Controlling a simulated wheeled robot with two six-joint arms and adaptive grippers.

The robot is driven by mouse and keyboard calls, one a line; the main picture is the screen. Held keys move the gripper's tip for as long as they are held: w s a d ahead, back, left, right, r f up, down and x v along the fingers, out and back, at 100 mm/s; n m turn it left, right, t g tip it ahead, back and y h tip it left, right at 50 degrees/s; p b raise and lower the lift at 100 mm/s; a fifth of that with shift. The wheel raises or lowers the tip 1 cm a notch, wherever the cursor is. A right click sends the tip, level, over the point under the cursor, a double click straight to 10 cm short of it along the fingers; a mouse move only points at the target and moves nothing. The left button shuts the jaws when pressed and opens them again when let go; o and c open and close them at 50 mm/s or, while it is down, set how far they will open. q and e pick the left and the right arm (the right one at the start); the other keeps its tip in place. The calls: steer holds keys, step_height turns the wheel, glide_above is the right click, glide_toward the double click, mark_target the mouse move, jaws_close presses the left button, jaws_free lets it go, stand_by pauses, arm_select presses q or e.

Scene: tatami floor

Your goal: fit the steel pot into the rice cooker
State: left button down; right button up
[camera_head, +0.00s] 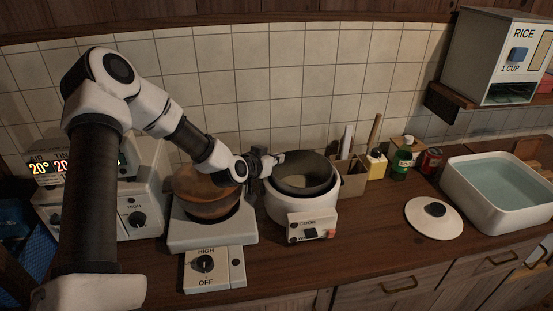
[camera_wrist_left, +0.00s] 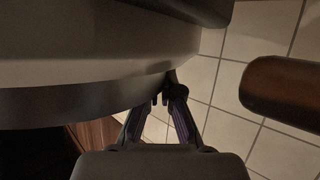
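The rice cooker (camera_head: 280,207) is a round white appliance with a COOK switch panel in front, standing open near the middle of the counter. The steel pot (camera_head: 328,172) is a dark grey round vessel at the cooker's mouth, its rim standing above the cooker's edge; whether it is fully seated cannot be told. My left gripper (camera_head: 278,158) is at the pot's back left rim. In the left wrist view, the fingers of my left gripper (camera_wrist_left: 168,92) converge on a curved grey rim and look shut on it. My right gripper is not in view.
A copper-brown pot (camera_head: 204,196) stands on a hot plate left of the cooker, under my left arm. A white lid (camera_head: 421,221) lies to the right, near a water basin (camera_head: 466,187). An organizer box (camera_head: 352,184) and bottles stand close behind the cooker.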

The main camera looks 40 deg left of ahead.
arm_select(q)
steer(key=shift+f, duration=0.2)
stand_by(0.6)
steer(key=c, duration=1.2)
jaws_free()
steer(key=shift+c, duration=0.2)
steer(key=shift+f, duration=0.1)
steer(key=v, duration=0.6)
steer(key=shift+s+a+r, duration=0.1)
steer(key=shift+s+r, duration=0.15)
steer(key=shift+s, duration=0.1)
steer(key=shift+s+d+r, duration=0.1)
steer(key=shift+s+d, duration=0.15)
steer(key=shift+s, duration=0.1)
